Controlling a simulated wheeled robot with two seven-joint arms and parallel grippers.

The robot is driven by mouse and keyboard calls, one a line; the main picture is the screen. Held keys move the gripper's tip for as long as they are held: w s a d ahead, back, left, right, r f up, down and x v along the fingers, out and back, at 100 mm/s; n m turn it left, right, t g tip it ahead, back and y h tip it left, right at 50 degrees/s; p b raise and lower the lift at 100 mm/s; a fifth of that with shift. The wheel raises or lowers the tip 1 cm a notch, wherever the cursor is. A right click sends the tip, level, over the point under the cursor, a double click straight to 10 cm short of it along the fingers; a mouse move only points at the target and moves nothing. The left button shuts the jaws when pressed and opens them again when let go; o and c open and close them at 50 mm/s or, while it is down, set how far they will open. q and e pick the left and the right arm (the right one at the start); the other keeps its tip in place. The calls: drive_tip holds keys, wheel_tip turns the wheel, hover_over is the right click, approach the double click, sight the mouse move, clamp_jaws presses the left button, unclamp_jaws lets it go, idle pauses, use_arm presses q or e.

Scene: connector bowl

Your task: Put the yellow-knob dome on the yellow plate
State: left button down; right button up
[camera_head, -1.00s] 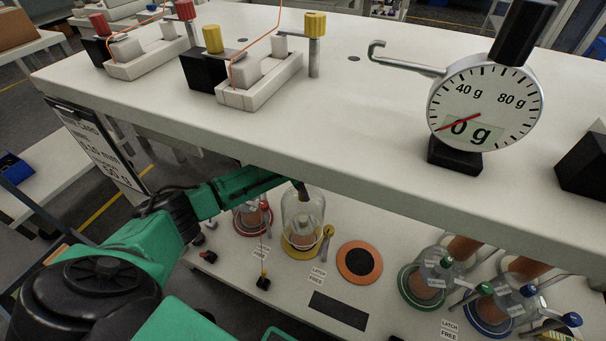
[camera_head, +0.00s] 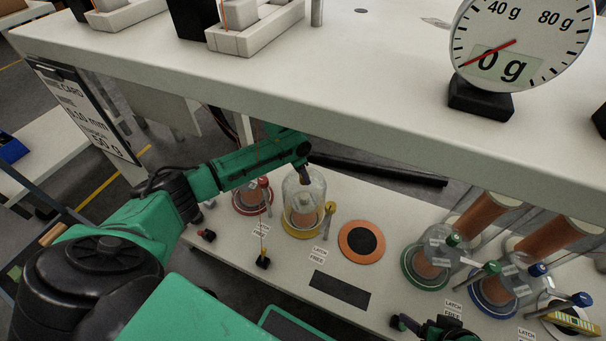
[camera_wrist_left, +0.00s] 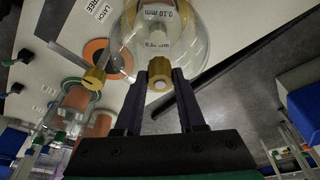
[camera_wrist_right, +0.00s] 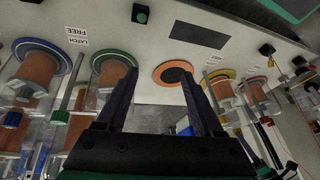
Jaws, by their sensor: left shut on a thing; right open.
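The clear yellow-knob dome (camera_head: 304,192) is at the yellow plate (camera_head: 291,231) in the head view, around or just above its copper spool. I cannot tell whether its rim touches the plate. In the left wrist view the yellow knob (camera_wrist_left: 159,72) is between the fingertips, with the clear dome (camera_wrist_left: 190,35) beyond it. My left gripper (camera_head: 304,176) is shut on this knob from above. My right gripper (camera_wrist_right: 157,85) is open and empty; in the head view it shows at the bottom edge (camera_head: 428,326). The yellow plate also shows in the right wrist view (camera_wrist_right: 217,76).
A yellow-headed latch post (camera_head: 329,210) stands beside the yellow plate. The red plate (camera_head: 240,207) is to its left, the bare orange disc (camera_head: 361,242) to its right. Green (camera_head: 412,279) and blue (camera_head: 487,310) plates carry domes.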

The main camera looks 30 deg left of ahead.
sight(303, 182)
use_arm(q)
wheel_tip(303, 182, down, 3)
drive_tip(key=b, duration=0.3)
drive_tip(key=shift+r, duration=0.2)
drive_tip(key=shift+f, duration=0.15)
use_arm(e)
drive_tip(key=w+a+f+t+y, duration=0.2)
drive_tip(key=a+f+t+y, duration=0.1)
drive_tip(key=a, duration=0.4)
drive_tip(key=shift+w+a+f+t, duration=0.4)
drive_tip(key=shift+f+t, duration=0.15)
drive_tip(key=shift+t, duration=0.25)
use_arm(q)
drive_tip(key=shift+f+b, duration=0.4)
drive_tip(key=shift+f, duration=0.2)
use_arm(e)
drive_tip(key=shift+f, duration=0.2)
use_arm(q)
drive_tip(key=shift+c, duration=2.1)
unclamp_jaws()
